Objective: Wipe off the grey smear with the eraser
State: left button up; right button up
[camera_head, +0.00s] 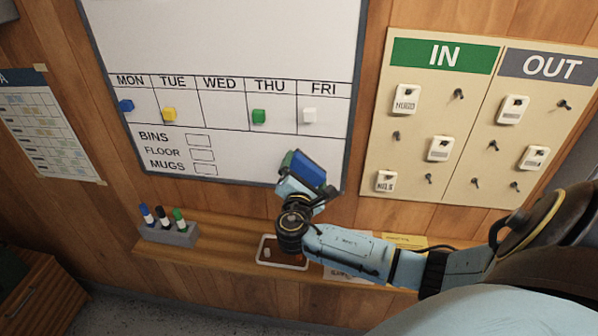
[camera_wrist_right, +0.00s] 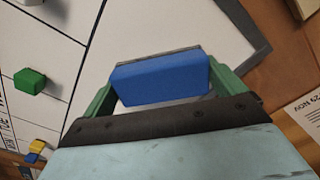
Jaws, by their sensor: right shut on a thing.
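A blue eraser (camera_head: 309,168) is held in my right gripper (camera_head: 304,175), in front of the lower right part of the whiteboard (camera_head: 225,50). In the right wrist view the blue eraser (camera_wrist_right: 160,78) sits between the two green fingers of my right gripper (camera_wrist_right: 165,90), which are shut on it. The board's lower right frame corner lies just beyond it. I cannot tell whether the eraser touches the board. No grey smear shows clearly in either view; the eraser and gripper hide part of the board. My left gripper is not in view.
Coloured magnets (camera_head: 259,116) sit in the day row. Below the board, a wooden shelf (camera_head: 215,238) carries a marker holder (camera_head: 168,233) and a white-rimmed tray (camera_head: 262,262), partly behind my arm. An IN/OUT board (camera_head: 470,130) with hooks and tags hangs to the right.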

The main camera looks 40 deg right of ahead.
aim_at(267, 160)
jog(key=shift+s+d, duration=1.1)
jog(key=shift+s, duration=0.25)
jog(key=shift+w+a+b, duration=0.4)
jog(key=shift+w+a, duration=0.8)
jog(key=shift+w, duration=0.25)
jog(key=shift+w+a+b, duration=0.35)
jog(key=shift+w+a, duration=0.8)
jog(key=shift+w, duration=0.25)
jog(key=shift+w+a+b, duration=0.65)
jog(key=shift+w+a, duration=0.5)
jog(key=shift+w, duration=0.2)
jog(key=shift+w+a+b, duration=0.6)
jog(key=shift+w+a, duration=0.55)
jog(key=shift+w, duration=0.15)
jog(key=shift+s+a+p, duration=0.3)
jog(key=shift+p, duration=0.05)
jog(key=shift+p+v, duration=1.1)
jog(key=shift+v, duration=1.5)
